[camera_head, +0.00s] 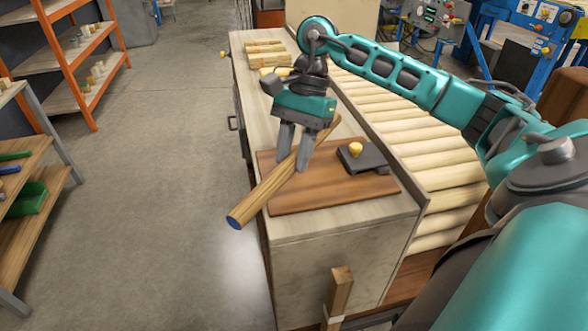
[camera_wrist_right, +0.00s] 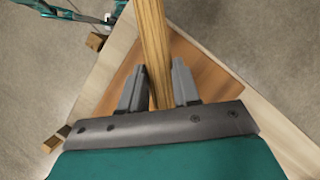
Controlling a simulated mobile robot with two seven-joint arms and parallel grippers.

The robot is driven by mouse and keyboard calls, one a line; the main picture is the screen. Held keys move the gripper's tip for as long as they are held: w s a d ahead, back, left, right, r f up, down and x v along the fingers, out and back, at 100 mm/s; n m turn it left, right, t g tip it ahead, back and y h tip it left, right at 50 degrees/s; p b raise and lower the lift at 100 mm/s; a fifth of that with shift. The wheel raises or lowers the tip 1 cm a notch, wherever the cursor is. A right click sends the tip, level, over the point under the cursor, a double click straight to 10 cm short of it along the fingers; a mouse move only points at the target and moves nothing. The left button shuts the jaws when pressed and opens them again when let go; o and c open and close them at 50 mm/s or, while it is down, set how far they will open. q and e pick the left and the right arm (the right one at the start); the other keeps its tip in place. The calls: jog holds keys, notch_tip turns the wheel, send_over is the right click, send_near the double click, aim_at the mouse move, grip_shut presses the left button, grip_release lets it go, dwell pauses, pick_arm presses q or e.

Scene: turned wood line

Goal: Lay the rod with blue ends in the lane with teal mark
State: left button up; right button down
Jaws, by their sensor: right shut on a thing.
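My right gripper (camera_head: 294,158) is shut on a long wooden rod (camera_head: 258,202) with a blue near end (camera_head: 235,222). The rod lies slanted across the picture, over the brown board (camera_head: 335,197) on the bench, and its near end sticks out past the bench's left side. Its far end shows right of the gripper, with its tip colour unclear. In the right wrist view the rod (camera_wrist_right: 152,40) runs between the two fingers (camera_wrist_right: 159,86). I see no teal lane mark. My left gripper is not in view.
A dark block with a yellow knob (camera_head: 372,160) sits on the board. Several short wooden pieces (camera_head: 265,58) lie at the bench's far end. Pale rollers (camera_head: 395,118) run along the bench's right. A wooden post (camera_head: 339,292) stands in front.

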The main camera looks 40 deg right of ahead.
aim_at(294, 185)
jog(key=shift+f+b, duration=0.3)
jog(key=shift+f, duration=1.9)
jog(key=c, duration=1.3)
grip_release()
jog(key=shift+f, duration=0.2)
jog(key=o, duration=0.5)
jog(key=shift+r, duration=0.1)
